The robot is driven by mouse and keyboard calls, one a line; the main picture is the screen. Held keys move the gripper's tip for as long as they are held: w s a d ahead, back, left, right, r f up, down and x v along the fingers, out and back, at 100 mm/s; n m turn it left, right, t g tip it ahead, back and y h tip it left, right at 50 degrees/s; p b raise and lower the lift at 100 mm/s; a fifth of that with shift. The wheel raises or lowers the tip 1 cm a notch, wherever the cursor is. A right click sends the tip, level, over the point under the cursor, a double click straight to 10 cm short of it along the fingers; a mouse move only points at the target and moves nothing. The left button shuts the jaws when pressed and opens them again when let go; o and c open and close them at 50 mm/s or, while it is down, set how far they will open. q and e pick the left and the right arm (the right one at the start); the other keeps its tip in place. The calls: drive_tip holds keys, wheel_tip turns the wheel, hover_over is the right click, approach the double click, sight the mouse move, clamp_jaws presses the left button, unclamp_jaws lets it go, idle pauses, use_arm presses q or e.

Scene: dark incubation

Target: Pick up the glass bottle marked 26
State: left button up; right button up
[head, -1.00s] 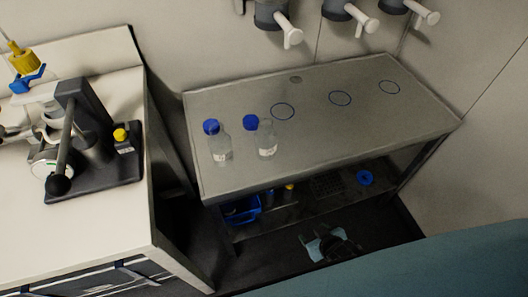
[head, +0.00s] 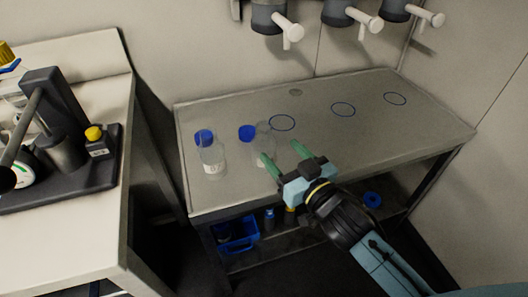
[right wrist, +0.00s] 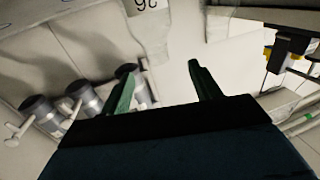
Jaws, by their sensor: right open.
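Two clear glass bottles with blue caps stand upright on the left part of the grey metal table (head: 330,145). The left bottle (head: 212,155) has a white label too small to read. The right bottle (head: 263,146) is partly hidden by my right gripper (head: 279,155), which is open and empty, its green fingers pointing at it. In the right wrist view, a label reading 26 (right wrist: 147,5) shows upside down at the top edge, beyond the open fingers (right wrist: 160,80). It appears to be on the right bottle. My left gripper is out of view.
Three blue rings (head: 343,109) mark the table's back and right, which is clear. Grey dispensers with white handles (head: 287,25) hang on the wall. A lower shelf holds a blue bin (head: 240,238). A white bench (head: 70,215) with dark equipment stands left.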

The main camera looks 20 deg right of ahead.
sight(268, 139)
drive_tip(key=x, duration=0.4)
drive_tip(key=shift+w+f, duration=0.1)
drive_tip(key=w, duration=0.1)
drive_tip(key=w+b, duration=0.1)
drive_tip(key=w, duration=0.1)
drive_tip(key=w+f+b, duration=0.1)
drive_tip(key=shift+w+a, duration=0.15)
drive_tip(key=shift+a, duration=0.2)
drive_tip(key=shift+w+a, duration=0.1)
drive_tip(key=shift+w, duration=0.25)
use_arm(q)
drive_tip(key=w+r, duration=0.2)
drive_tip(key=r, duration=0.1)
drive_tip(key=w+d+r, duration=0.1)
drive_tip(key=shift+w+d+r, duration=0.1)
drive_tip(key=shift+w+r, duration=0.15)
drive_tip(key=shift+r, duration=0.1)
use_arm(e)
drive_tip(key=shift+r, duration=0.1)
clamp_jaws()
